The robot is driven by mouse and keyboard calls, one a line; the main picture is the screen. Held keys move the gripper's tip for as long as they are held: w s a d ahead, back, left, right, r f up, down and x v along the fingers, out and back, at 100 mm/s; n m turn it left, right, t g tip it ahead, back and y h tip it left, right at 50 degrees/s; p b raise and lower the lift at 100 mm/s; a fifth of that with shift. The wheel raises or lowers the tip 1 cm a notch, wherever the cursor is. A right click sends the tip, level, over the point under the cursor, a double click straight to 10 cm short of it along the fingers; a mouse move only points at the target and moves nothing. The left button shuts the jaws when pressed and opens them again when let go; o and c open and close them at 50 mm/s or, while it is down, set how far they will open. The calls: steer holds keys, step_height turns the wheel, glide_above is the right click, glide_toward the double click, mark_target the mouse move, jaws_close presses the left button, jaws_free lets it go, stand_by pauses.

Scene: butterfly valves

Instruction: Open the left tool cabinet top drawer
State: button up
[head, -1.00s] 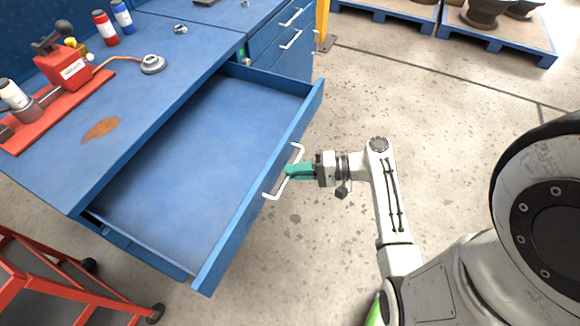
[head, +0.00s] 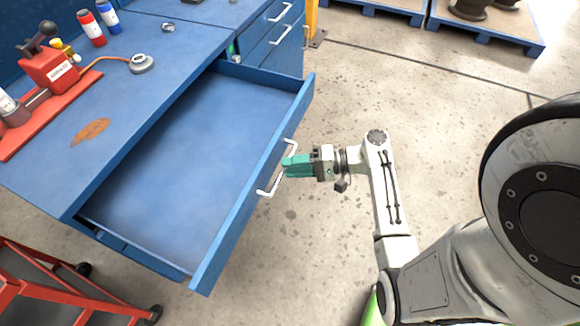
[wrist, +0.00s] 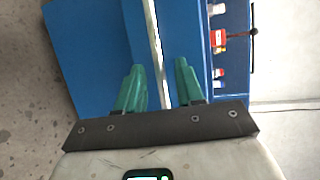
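The blue tool cabinet (head: 150,75) has its top drawer (head: 180,165) pulled far out and empty. The drawer's white bar handle (head: 291,147) is on its front panel, facing my arm. My gripper (head: 288,166) is at the handle, its green fingers spread. In the wrist view the fingers (wrist: 160,85) stand apart on either side of a thin white bar (wrist: 155,40), the handle, with a gap on each side. Part of the handle is hidden behind the fingers in the head view.
A red tool cart (head: 60,290) stands at the lower left by the drawer's corner. A red vise-like device (head: 50,75) and bottles sit on the worktop. Blue pallets (head: 490,35) lie at the back right. The floor beyond the handle is clear.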

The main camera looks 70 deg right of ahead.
steer(key=b+v, duration=0.1)
steer(key=v, duration=0.8)
steer(key=shift+s, duration=0.3)
steer(key=shift+d+r, duration=0.1)
steer(key=a+f+n+g+h, duration=0.2)
steer(key=a+f+n+g, duration=0.3)
steer(key=a, duration=0.3)
steer(key=a+f+n+g+h, duration=0.1)
steer(key=a+f+n+g, duration=0.1)
steer(key=a+n+g, duration=0.45)
steer(key=a+r+n+g+h, duration=0.1)
steer(key=a+h, duration=0.1)
steer(key=a+r+n+g+h, duration=0.1)
steer(key=a+r+h, duration=0.1)
steer(key=shift+s+a+r, duration=0.2)
steer(key=shift+s+a, duration=0.05)
steer(key=shift+a, duration=0.05)
